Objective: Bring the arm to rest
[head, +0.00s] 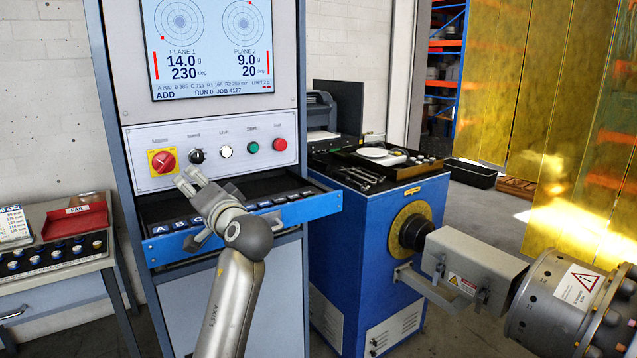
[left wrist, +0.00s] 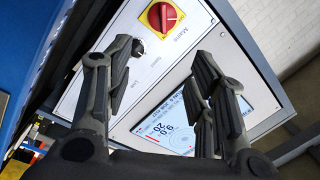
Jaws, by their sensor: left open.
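My left arm (head: 232,300) rises from the bottom of the head view, with its left gripper (head: 186,178) in front of the control cabinet. The gripper is open and empty, its fingers pointing at the panel just below and right of the red and yellow main switch (head: 163,160). In the left wrist view the two dark fingers (left wrist: 168,58) stand apart, with the panel (left wrist: 115,75), the red switch (left wrist: 160,17) and the screen (left wrist: 175,120) behind them. Whether a fingertip touches the panel cannot be told. My right gripper is not in view.
The screen (head: 211,45) is above. A blue machine (head: 350,250) with a drive shaft (head: 470,265) stands to the right. A side table (head: 65,262) with weights stands at left.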

